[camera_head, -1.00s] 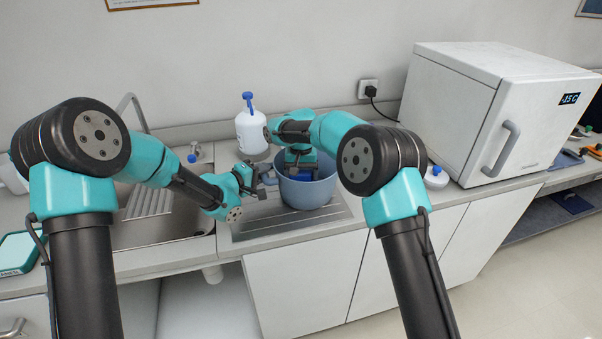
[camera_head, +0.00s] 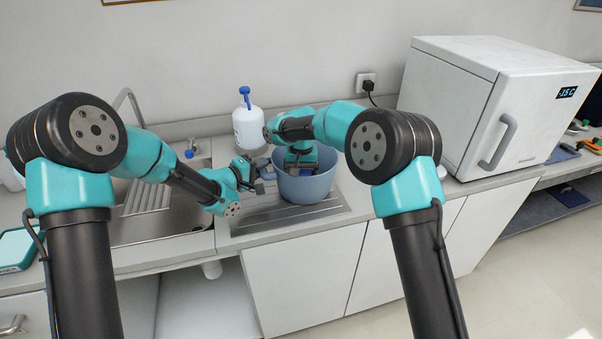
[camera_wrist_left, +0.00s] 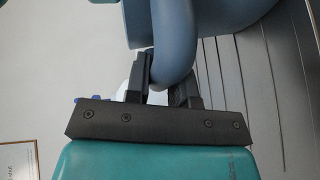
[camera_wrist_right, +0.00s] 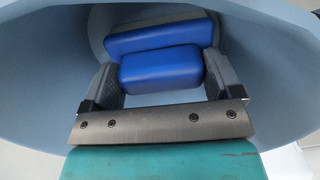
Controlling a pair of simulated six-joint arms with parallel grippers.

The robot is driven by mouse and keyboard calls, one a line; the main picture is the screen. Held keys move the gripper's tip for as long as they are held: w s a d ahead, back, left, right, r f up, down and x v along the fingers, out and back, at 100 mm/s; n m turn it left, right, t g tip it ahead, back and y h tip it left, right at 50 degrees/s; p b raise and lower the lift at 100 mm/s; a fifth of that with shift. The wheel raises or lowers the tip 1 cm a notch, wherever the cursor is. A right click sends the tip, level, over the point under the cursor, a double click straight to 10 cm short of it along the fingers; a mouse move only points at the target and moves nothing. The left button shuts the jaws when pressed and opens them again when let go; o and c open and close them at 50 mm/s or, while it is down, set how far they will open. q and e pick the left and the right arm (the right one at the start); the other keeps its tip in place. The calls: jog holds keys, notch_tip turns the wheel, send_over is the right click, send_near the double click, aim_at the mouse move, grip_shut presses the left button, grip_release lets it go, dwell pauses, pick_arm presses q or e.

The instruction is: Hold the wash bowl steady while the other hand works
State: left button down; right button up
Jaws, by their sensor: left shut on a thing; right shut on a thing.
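The blue-grey wash bowl (camera_head: 308,190) stands upright on the drainboard beside the sink. My left gripper (camera_head: 264,176) is at its left side. In the left wrist view its fingers (camera_wrist_left: 165,75) are shut on the bowl's curved handle (camera_wrist_left: 172,35). My right gripper (camera_head: 300,168) is down inside the bowl. In the right wrist view its fingers (camera_wrist_right: 165,80) are shut on a rounded blue block (camera_wrist_right: 160,69). A second blue piece (camera_wrist_right: 157,35) shows just behind that block, against the bowl's inside; whether they are joined, I cannot tell.
A white bottle with a blue pump (camera_head: 248,125) stands behind the bowl. The sink (camera_head: 160,222) and its tap are to the left. A white box-shaped appliance (camera_head: 450,110) stands at the right. The ridged drainboard (camera_head: 285,222) is bare in front of the bowl.

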jog(key=shift+s+d, duration=0.15)
jog(key=shift+s, duration=0.2)
jog(key=shift+w, duration=0.1)
dwell(0.3)
jog(key=shift+w+a, duration=0.25)
jog(key=shift+w, duration=0.45)
jog(key=shift+w+a, duration=0.2)
jog(key=shift+w, duration=0.45)
jog(key=shift+w+a, duration=0.15)
jog(key=shift+w, duration=0.2)
jog(key=shift+s, duration=0.15)
jog(key=shift+s+d, duration=0.25)
jog(key=shift+s, duration=0.4)
jog(key=shift+s+d, duration=0.2)
jog(key=shift+s, duration=0.45)
